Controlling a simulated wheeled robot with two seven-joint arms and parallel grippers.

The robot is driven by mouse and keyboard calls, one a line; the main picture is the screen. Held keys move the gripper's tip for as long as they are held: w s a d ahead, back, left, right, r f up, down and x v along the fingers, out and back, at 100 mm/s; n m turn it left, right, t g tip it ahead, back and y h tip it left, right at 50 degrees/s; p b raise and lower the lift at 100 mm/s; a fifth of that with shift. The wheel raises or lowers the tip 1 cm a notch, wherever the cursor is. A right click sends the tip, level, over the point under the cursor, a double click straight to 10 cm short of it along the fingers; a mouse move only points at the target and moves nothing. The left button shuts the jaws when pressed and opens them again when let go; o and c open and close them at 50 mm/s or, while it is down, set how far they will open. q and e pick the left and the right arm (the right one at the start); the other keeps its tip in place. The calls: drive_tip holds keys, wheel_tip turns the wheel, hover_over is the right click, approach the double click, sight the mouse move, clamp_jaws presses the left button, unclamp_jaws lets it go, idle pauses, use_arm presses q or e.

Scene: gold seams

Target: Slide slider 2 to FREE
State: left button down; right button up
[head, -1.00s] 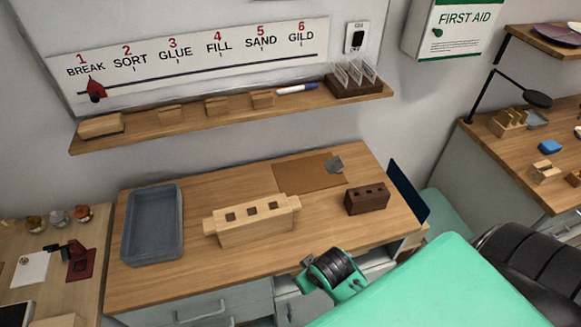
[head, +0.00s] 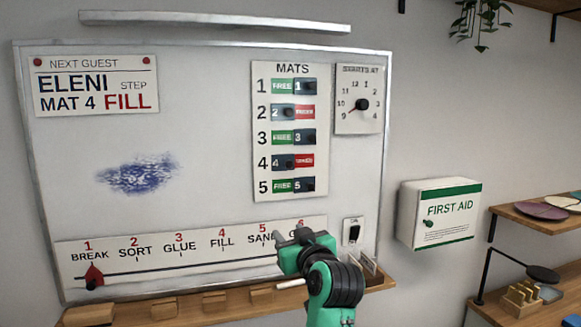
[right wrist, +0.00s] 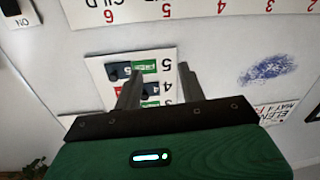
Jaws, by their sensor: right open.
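The MATS panel (head: 291,131) hangs on the whiteboard with several slider rows. Slider 2 (head: 285,112) is a dark block at the left of its row, with a red label showing to its right. My right gripper (head: 296,238) is raised in front of the board's lower right part, below the panel and apart from slider 2. In the right wrist view the two fingers (right wrist: 159,72) stand open and empty before the upside-down MATS panel (right wrist: 100,68). Slider 2 is not clearly seen there, as my gripper body covers that part. My left gripper is not in view.
Sliders 1 (head: 305,86), 3 (head: 305,137) and 5 (head: 305,185) sit at the right with green FREE showing. Slider 4 (head: 284,162) sits left. A dial card (head: 359,98) is right of the panel. A wooden shelf (head: 180,304) runs under the board.

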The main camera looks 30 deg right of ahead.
sight(291, 113)
drive_tip(key=s+d+r+m+t+h, duration=0.1)
drive_tip(key=d+r+m+t+h, duration=0.2)
drive_tip(key=r, duration=1.7)
drive_tip(key=shift+n+t+y, duration=0.3)
drive_tip(key=shift+n+t, duration=0.1)
drive_tip(key=shift+t, duration=0.1)
drive_tip(key=p+x, duration=0.2)
drive_tip(key=x, duration=0.2)
drive_tip(key=p+x, duration=0.2)
drive_tip(key=x, duration=0.2)
drive_tip(key=p+x, duration=0.2)
drive_tip(key=x, duration=0.2)
drive_tip(key=shift+d+r+p, duration=0.2)
drive_tip(key=shift+r+p, duration=0.1)
drive_tip(key=shift+r, duration=0.05)
drive_tip(key=shift+w+d+r, duration=0.1)
drive_tip(key=shift+w+d, duration=0.05)
drive_tip(key=shift+w, duration=0.45)
drive_tip(key=shift+d, duration=0.1)
clamp_jaws()
